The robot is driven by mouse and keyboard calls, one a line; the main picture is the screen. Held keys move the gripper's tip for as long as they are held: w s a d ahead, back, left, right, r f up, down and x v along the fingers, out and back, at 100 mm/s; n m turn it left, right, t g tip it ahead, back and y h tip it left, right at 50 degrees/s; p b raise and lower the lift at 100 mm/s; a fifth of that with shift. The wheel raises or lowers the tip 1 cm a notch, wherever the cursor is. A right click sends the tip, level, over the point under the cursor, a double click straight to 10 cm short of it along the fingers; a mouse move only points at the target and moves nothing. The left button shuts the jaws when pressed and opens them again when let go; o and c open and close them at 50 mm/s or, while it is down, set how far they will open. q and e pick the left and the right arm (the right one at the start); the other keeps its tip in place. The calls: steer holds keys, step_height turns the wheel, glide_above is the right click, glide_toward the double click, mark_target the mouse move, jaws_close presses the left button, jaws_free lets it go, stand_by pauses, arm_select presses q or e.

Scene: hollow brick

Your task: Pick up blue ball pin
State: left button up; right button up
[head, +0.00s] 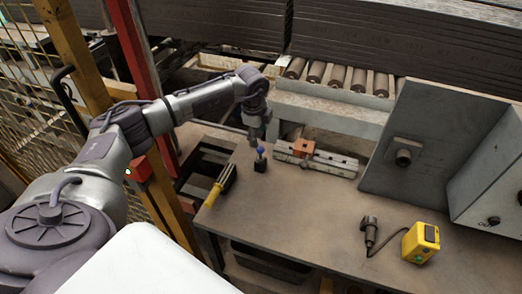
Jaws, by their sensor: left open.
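The blue ball pin (261,153) is small, with a blue ball on top and a dark base (260,164). It stands upright on the brown table (310,205), near the table's far left part. My left gripper (254,138) hangs down from the arm just above and slightly left of the blue ball. It looks empty, but its fingers are small and dark, so their exact gap from the ball is hard to see. My right gripper is not in view.
A yellow-handled tool (216,190) lies at the table's left edge. A metal rail with an orange block (304,147) is right of the pin. A dark handheld tool (369,230) and yellow device (421,242) are at the front right. Grey panels (433,140) stand behind.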

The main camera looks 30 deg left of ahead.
mark_target(261, 147)
arm_select(q)
steer(key=f, duration=0.1)
steer(key=w+f, duration=0.1)
steer(key=f, duration=0.2)
steer(key=f+p, duration=0.2)
steer(key=shift+w, duration=0.25)
steer(key=f, duration=0.3)
steer(key=shift+w+a, duration=0.1)
steer(key=shift+w, duration=0.2)
steer(key=c, duration=0.6)
jaws_close()
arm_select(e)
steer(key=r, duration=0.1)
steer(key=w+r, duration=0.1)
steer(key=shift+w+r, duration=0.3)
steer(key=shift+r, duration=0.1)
